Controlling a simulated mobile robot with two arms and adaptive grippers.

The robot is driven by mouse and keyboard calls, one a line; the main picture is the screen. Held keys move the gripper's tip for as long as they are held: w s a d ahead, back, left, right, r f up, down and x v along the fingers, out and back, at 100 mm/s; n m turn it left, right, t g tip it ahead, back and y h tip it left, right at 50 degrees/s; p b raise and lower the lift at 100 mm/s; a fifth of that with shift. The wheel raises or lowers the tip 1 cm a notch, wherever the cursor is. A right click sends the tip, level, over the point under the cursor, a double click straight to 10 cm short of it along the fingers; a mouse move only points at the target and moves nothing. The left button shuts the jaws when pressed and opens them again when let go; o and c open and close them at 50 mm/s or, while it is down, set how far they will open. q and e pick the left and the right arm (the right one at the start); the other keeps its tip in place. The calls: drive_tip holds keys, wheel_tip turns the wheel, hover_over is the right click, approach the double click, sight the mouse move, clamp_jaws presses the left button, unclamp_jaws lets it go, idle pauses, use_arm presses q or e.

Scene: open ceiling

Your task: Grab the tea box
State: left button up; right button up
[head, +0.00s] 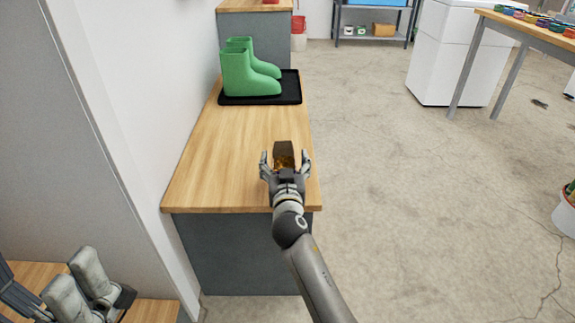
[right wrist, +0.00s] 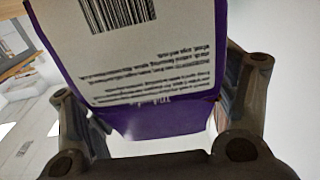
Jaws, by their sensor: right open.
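The tea box shows in the head view as a small dark brown box (head: 284,152) near the right edge of the wooden counter top. In the right wrist view the box (right wrist: 135,65) is close up, purple with a white label and barcode. My right gripper (head: 285,162) is open, with one finger on each side of the box. In the right wrist view its fingers (right wrist: 160,118) flank the box's near end, and pale gaps show beside the box. My left gripper does not show clearly in any view.
Green boots (head: 245,75) stand on a black tray (head: 292,88) farther back on the wooden counter (head: 215,175). A white wall (head: 130,80) borders the counter's left side. The concrete floor (head: 420,200) to the right is mostly clear.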

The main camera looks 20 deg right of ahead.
drive_tip(key=shift+s+a+r, duration=0.1)
drive_tip(key=shift+s+r, duration=0.1)
drive_tip(key=shift+s, duration=0.05)
drive_tip(key=shift+c, duration=0.3)
drive_tip(key=c, duration=1)
drive_tip(key=shift+c, duration=0.5)
